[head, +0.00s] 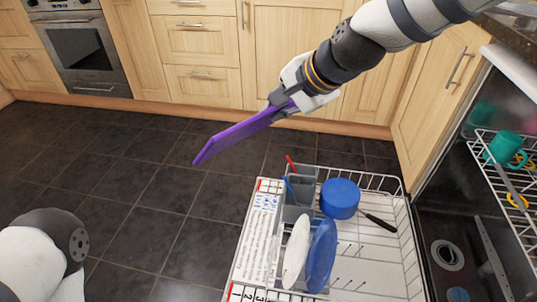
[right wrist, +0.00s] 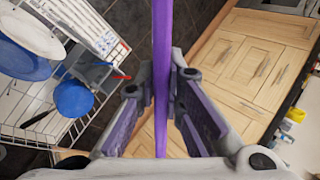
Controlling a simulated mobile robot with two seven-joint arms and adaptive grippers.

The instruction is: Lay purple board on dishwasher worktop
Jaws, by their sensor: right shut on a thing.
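My right gripper (head: 290,102) is shut on the purple board (head: 235,135) near one end. The board sticks out to the left and slopes down, in the air above the floor and beyond the pulled-out dishwasher rack. In the right wrist view the board (right wrist: 162,70) shows edge-on between the two fingers (right wrist: 163,100). The dishwasher worktop shows only as a dark strip (head: 512,30) at the top right, above the open machine. Of my left arm only a white and grey part shows at the lower left; its gripper is out of view.
The dishwasher's lower rack (head: 385,240) holds a blue pot (head: 340,198), a white plate (head: 296,250), a blue plate (head: 321,255) and a grey cutlery basket (head: 297,212). The upper rack (head: 520,215) holds a teal mug (head: 505,147). Wooden cabinets (head: 200,45) and an oven (head: 82,50) line the back. The tiled floor (head: 120,170) is clear.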

